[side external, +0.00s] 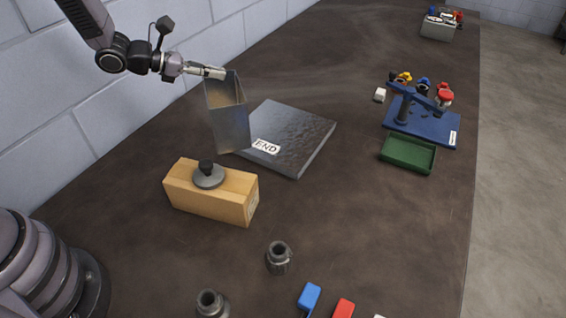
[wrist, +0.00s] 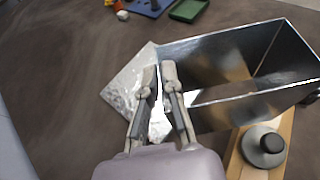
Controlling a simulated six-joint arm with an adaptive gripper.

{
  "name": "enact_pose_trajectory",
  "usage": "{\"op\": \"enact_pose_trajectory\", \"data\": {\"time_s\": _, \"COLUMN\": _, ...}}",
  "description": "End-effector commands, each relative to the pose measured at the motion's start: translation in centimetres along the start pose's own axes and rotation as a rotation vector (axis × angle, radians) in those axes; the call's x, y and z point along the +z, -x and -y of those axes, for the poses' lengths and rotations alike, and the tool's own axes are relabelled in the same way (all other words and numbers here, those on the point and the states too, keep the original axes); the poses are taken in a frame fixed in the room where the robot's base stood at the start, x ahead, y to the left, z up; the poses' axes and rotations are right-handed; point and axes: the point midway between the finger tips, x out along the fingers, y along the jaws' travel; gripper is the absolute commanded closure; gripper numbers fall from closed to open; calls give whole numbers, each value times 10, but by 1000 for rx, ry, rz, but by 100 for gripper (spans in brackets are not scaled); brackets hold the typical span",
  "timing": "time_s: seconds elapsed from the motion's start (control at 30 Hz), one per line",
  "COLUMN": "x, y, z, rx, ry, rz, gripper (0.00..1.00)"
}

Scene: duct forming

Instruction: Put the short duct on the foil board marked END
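The short duct (side external: 228,118) is an open, rectangular grey metal tube, standing roughly upright in the side view. My gripper (side external: 222,73) is at its upper rim. In the wrist view my gripper (wrist: 162,68) has its fingers close together, one on each side of the duct's near wall, shut on it. The duct's open top (wrist: 235,65) shows there. The foil board (side external: 295,135) is a flat dark silvery slab with a white END label (side external: 266,146). The duct's lower end overlaps the board's left edge in the side view; I cannot tell whether they touch.
A wooden block (side external: 205,195) with a grey knobbed disc (side external: 208,176) stands in front of the duct. A green tray (side external: 408,154) and blue stand (side external: 425,125) are to the right. Two dark metal fittings, one of them here (side external: 279,257), stand nearer.

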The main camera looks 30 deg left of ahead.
Motion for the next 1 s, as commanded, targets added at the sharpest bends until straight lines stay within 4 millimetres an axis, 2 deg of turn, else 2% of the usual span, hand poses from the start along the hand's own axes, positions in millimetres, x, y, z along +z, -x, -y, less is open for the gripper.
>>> {"op": "enact_pose_trajectory", "data": {"time_s": 0.37, "x": -10, "y": -82, "z": -55, "rx": -1, "ry": -1, "rz": 2, "gripper": 100}}
{"op": "enact_pose_trajectory", "data": {"time_s": 0.5, "x": -30, "y": -108, "z": -68, "rx": -1, "ry": 2, "rz": 0, "gripper": 100}}
{"op": "enact_pose_trajectory", "data": {"time_s": 0.63, "x": -40, "y": -123, "z": -77, "rx": 0, "ry": 0, "rz": 2, "gripper": 100}}
{"op": "enact_pose_trajectory", "data": {"time_s": 0.87, "x": -48, "y": -136, "z": -83, "rx": 0, "ry": 1, "rz": 2, "gripper": 100}}
{"op": "enact_pose_trajectory", "data": {"time_s": 1.0, "x": -69, "y": -144, "z": -83, "rx": 0, "ry": 3, "rz": 0, "gripper": 100}}
